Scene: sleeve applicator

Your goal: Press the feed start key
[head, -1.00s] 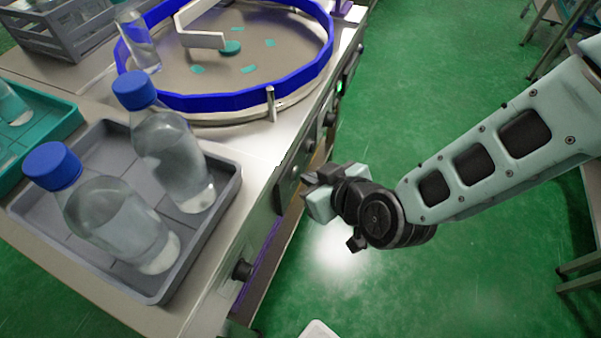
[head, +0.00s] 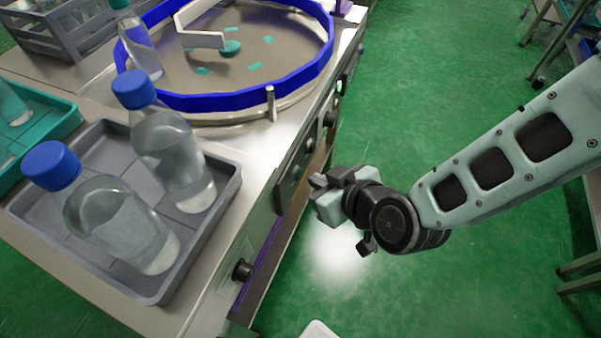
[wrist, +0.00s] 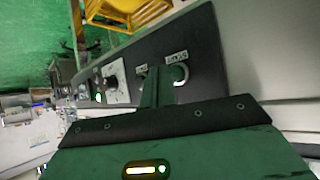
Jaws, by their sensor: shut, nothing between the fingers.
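My gripper (head: 320,183) is shut and empty. In the head view it stands off the front of the machine, with a small gap to the dark control panel (head: 291,172). In the wrist view the fingers (wrist: 160,82) point at the same panel (wrist: 200,45). A round key with a bright ring (wrist: 181,73) sits just right of the fingertips, under a small label. A second labelled key (wrist: 141,72) is left of them, partly hidden.
A knob (wrist: 112,81) and a lit green lamp (wrist: 98,97) lie farther along the panel. A blue-rimmed turntable (head: 225,101) with teal pieces is on the bench. A grey tray (head: 100,275) holds two blue-capped bottles.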

